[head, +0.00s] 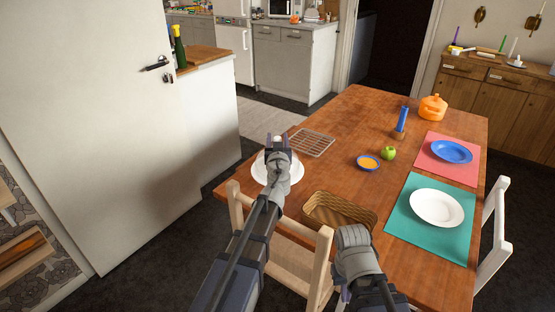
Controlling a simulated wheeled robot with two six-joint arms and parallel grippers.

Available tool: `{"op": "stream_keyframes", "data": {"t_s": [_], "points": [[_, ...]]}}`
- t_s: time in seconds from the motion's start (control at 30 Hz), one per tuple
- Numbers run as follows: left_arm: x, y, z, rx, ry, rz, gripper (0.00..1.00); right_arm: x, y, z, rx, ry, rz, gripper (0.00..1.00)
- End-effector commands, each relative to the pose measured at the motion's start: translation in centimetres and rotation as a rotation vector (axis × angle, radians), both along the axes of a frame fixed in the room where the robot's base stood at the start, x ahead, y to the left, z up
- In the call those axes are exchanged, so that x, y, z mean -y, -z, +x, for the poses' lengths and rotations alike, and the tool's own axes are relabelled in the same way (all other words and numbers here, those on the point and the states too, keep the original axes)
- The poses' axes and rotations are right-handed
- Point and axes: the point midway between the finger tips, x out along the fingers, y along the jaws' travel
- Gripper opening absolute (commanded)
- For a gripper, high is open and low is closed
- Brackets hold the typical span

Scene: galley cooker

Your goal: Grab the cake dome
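My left gripper (281,142) reaches over the near left part of the table. Its dark fingers stand apart, with a small pale knob (281,136) showing between or just beyond them. Below it is a white round plate or base (259,170), largely covered by my wrist. The knob and this round piece look like parts of the cake dome; its clear body cannot be made out. I cannot tell whether the fingers touch the knob. My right gripper (344,296) is low by the table's near edge, pointing down, its fingers mostly hidden.
The wooden table (330,175) holds a wire rack (312,143), wicker basket (335,209), blue-rimmed bowl (368,163), green apple (388,153), blue cylinder (402,118), orange jug (433,107) and plates on mats. Chairs (321,265) stand at the near and right edges.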

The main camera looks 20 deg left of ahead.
Motion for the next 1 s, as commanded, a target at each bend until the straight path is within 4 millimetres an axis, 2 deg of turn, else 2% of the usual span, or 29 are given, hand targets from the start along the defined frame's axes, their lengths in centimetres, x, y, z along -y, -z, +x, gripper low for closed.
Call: {"op": "stream_keyframes", "data": {"t_s": [0.07,0.43,1.0], "points": [[0.01,0.0,-0.01,0.0,0.0,0.0,0.42,0.0,0.0,0.0,0.0,0.0,0.0,0.0],[0.02,0.0,-0.02,0.0,0.0,0.0,0.01,0.0,0.0,0.0,0.0,0.0,0.0,0.0],[0.01,0.0,-0.01,0.0,0.0,0.0,0.0,0.0,0.0,0.0,0.0,0.0,0.0,0.0]]}}
